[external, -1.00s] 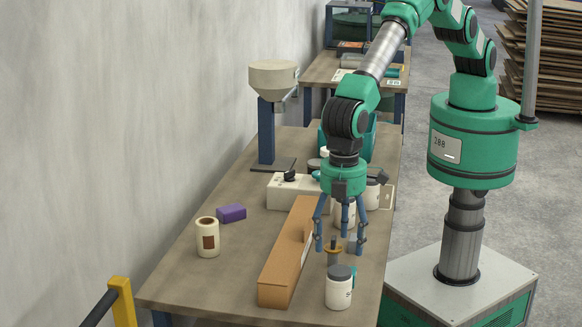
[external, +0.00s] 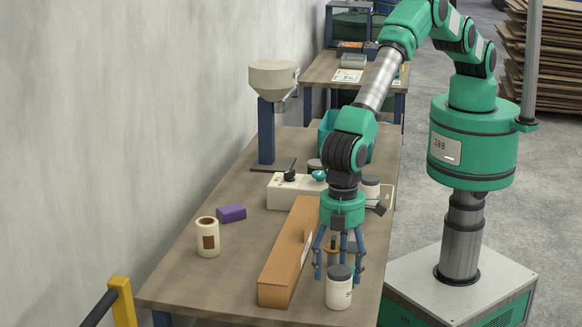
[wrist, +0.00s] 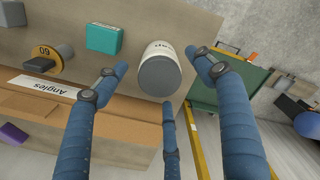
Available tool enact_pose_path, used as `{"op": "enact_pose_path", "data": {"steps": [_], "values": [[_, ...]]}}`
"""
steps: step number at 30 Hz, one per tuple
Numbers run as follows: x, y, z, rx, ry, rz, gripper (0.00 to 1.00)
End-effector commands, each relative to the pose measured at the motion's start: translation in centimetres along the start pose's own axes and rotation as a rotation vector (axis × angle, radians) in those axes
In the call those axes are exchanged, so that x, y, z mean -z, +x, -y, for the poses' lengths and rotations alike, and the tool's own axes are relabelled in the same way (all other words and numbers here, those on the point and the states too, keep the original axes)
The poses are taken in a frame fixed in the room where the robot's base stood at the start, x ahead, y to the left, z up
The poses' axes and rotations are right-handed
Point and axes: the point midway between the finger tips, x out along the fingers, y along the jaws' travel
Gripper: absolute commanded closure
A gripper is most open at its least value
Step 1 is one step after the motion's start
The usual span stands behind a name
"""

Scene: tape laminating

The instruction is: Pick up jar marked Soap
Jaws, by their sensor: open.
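A white jar (external: 339,290) with a dark grey lid stands upright near the front right of the table. In the wrist view the jar (wrist: 166,55) lies between my spread fingers, lid towards the camera; its dark lettering is only partly in sight and I cannot read it. My gripper (external: 340,274) points down with its blue fingers open, just above and behind the jar in the external view. It also shows open in the wrist view (wrist: 152,84), with nothing held. I cannot tell whether any finger touches the jar.
A long brown box (external: 285,262) marked "Angles" lies left of the jar. A teal block (wrist: 103,38) and an orange-ringed part (wrist: 46,60) sit close by. The table's right edge is near.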

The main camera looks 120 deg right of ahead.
Motion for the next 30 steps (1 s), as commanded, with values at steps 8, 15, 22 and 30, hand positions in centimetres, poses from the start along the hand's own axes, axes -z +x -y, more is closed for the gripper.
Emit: {"op": "enact_pose_path", "data": {"steps": [8,15,22,30], "values": [[-0.1,1.9,0.1,0.000,0.000,0.002,0.31],[-0.1,4.3,0.1,0.000,0.000,0.001,0.31],[-0.1,5.2,0.1,0.000,0.000,0.001,0.31],[-0.1,5.2,0.1,0.000,0.000,0.001,0.31]]}}
